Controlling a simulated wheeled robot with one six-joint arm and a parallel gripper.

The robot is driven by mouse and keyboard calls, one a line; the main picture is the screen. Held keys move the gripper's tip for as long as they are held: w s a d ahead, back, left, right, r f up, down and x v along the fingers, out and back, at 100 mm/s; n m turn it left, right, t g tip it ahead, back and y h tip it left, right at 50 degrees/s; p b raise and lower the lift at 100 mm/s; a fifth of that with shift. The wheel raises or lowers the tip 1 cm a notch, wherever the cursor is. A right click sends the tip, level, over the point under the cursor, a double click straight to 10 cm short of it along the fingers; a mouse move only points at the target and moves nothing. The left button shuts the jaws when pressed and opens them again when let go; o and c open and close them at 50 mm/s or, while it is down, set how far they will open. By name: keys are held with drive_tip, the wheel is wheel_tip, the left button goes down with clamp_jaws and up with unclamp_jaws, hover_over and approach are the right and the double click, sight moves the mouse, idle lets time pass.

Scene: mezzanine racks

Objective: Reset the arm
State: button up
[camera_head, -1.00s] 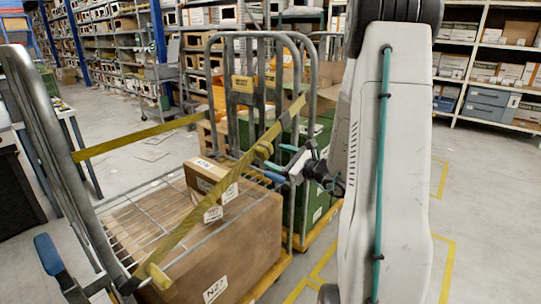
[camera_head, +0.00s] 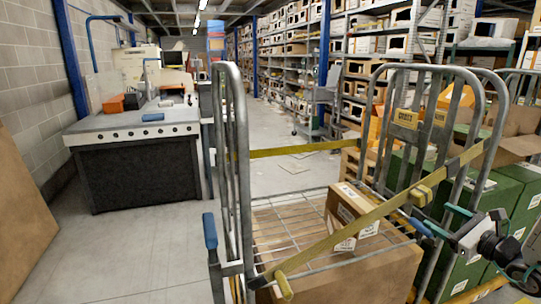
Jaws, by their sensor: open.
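My gripper (camera_head: 446,222) is at the right of the head view, with its teal-edged fingers apart. It points left, beside the right side of a grey tubular roll cage (camera_head: 226,130). No object shows between the fingers. A blue handle (camera_head: 421,228) of the cage appears close to the fingertips; I cannot tell whether they touch. My wrist runs off the right edge, and most of my arm is out of view.
The cage holds a large brown carton (camera_head: 385,275) and a small box (camera_head: 350,210), with yellow straps (camera_head: 295,150) across it. Green crates (camera_head: 505,205) stand behind my gripper. A workbench (camera_head: 135,125) is at left. Open floor (camera_head: 120,245) lies between bench and cage.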

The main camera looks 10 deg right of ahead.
drive_tip(key=s+a+n+g+y, duration=0.25)
drive_tip(key=a+n+g, duration=0.2)
drive_tip(key=a, duration=0.25)
drive_tip(key=s+a+r+n+g+y, duration=0.1)
drive_tip(key=s+a+n+g+y, duration=0.1)
drive_tip(key=s+a+n+g, duration=0.3)
drive_tip(key=s+a+n+g+y, duration=0.2)
drive_tip(key=s+a+n+g, duration=0.15)
drive_tip(key=a, duration=0.45)
drive_tip(key=s+a+r+n+g+h, duration=0.1)
drive_tip(key=s+a+r+n+h, duration=0.2)
drive_tip(key=n, duration=0.5)
drive_tip(key=s+a+r+n+g+h, duration=0.1)
drive_tip(key=s+a+r+n+h, duration=0.2)
drive_tip(key=s+r+n+h, duration=0.2)
drive_tip(key=s+n+h, duration=0.2)
drive_tip(key=s+n, duration=0.1)
drive_tip(key=s, duration=0.1)
drive_tip(key=shift+s+a+g, duration=0.3)
drive_tip(key=shift+a+g, duration=0.1)
drive_tip(key=shift+r+h, duration=0.1)
drive_tip(key=shift+h, duration=0.15)
